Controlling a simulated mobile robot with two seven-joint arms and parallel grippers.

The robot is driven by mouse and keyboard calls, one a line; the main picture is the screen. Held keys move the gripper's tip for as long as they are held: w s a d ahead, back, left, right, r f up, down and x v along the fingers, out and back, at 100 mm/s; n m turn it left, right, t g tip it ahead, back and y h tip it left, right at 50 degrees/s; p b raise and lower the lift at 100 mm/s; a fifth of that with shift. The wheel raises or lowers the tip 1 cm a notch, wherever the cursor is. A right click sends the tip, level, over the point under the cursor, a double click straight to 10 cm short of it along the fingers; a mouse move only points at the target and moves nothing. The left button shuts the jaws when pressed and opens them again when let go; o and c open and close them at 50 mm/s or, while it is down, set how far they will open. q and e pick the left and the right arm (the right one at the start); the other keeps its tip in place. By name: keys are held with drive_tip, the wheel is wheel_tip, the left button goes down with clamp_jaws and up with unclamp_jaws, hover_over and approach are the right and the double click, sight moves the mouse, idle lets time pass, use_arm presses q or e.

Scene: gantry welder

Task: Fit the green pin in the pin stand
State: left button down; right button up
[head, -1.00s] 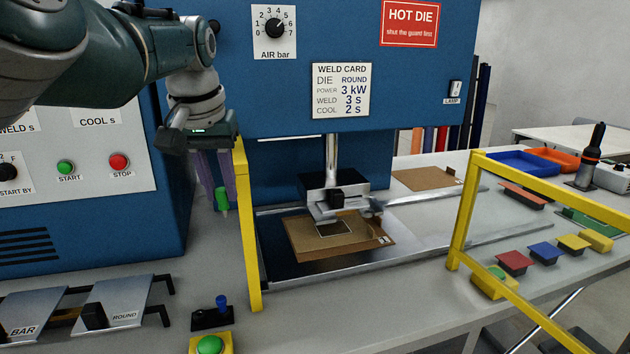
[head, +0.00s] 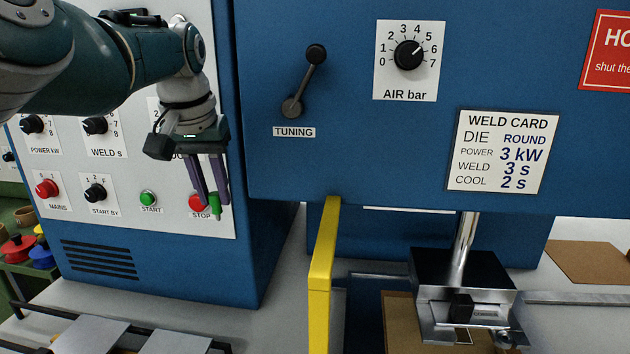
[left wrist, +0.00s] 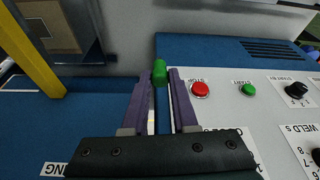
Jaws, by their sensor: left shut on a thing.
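My left gripper (head: 208,196), with purple fingers, is shut on the green pin (head: 214,206). The pin hangs below the fingertips in the head view, in front of the panel near the STOP button. The left wrist view shows the green pin (left wrist: 160,73) at the fingertips of the left gripper (left wrist: 163,84). The pin looks clear of everything but the fingers. The pin stand cannot be made out in either view now. My right gripper is not in view.
A yellow guard post (head: 321,270) stands right of the gripper. The blue cabinet (head: 265,240) and its white panel with the red STOP button (head: 197,203) lie behind it. The press head (head: 463,285) is at lower right. Metal plates (head: 90,334) lie at lower left.

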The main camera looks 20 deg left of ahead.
use_arm(q)
drive_tip(key=s+a+f+m+b, duration=0.1)
drive_tip(key=s+f+m+b, duration=0.15)
drive_tip(key=f, duration=0.45)
drive_tip(key=s+a+f+m+b, duration=0.1)
drive_tip(key=f+m+b, duration=0.1)
drive_tip(key=f+b, duration=0.3)
drive_tip(key=s+d+f+m+h+b, duration=0.1)
drive_tip(key=s+d+f+m+b, duration=0.1)
drive_tip(key=f, duration=0.4)
drive_tip(key=s+d+f+m+h+b, duration=0.1)
drive_tip(key=s+d+f+m+b, duration=0.1)
drive_tip(key=s+d+f+b, duration=0.1)
drive_tip(key=s+d+f+m+b, duration=0.2)
drive_tip(key=d+f, duration=0.3)
drive_tip(key=f, duration=0.3)
drive_tip(key=shift+s+d+f+h+b, duration=0.3)
drive_tip(key=shift+s+h+b, duration=0.1)
drive_tip(key=shift+b, duration=0.5)
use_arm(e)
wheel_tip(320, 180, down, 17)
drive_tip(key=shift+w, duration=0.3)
use_arm(q)
drive_tip(key=shift+r+p, duration=0.1)
drive_tip(key=shift+p, duration=0.25)
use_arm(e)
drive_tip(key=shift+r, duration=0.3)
